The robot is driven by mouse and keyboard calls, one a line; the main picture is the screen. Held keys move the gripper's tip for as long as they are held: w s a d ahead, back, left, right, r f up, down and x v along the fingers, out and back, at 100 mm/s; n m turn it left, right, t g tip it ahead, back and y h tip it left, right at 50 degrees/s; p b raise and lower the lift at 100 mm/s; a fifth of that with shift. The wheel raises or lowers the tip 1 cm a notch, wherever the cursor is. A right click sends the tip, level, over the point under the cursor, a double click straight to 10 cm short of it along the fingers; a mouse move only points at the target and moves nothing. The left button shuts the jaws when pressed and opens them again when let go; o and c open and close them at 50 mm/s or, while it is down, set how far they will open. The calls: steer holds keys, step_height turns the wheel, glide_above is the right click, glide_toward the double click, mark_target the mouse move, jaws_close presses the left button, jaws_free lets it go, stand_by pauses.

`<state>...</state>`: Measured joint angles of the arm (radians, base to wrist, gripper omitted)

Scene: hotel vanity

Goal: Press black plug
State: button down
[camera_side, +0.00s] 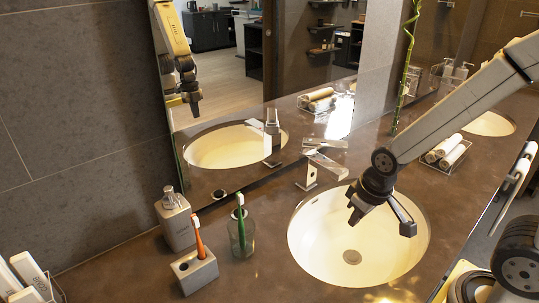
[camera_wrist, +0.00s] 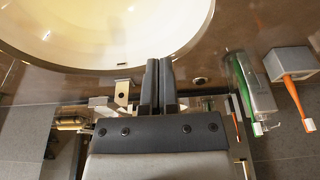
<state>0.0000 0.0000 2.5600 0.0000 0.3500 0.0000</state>
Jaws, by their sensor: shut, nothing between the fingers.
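The black plug (camera_side: 219,194) is a small round dark piece with a lighter rim. It sits on the brown counter near the foot of the mirror, left of the sink. In the wrist view it (camera_wrist: 200,81) shows just right of my fingertips. My gripper (camera_side: 357,214) hangs above the white sink basin (camera_side: 313,240), well to the right of the plug and apart from it. In the wrist view the two dark fingers of my gripper (camera_wrist: 158,64) are together, with nothing held between them.
A metal faucet (camera_side: 311,176) stands behind the basin. Left of it are a glass with a green toothbrush (camera_side: 240,215), a grey holder (camera_side: 195,270) with an orange toothbrush and a soap dispenser (camera_side: 175,225). The mirror rises behind. A round drain (camera_side: 352,257) is in the basin.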

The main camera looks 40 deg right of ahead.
steer(key=shift+d, duration=0.1)
steer(key=m+t+y, duration=0.1)
steer(key=m+t, duration=0.6)
steer(key=m, duration=0.1)
glide_above(355, 256)
step_height(355, 256, down, 17)
steer(key=shift+f, duration=0.15)
steer(key=shift+s, duration=0.1)
steer(key=shift+f, duration=4.4)
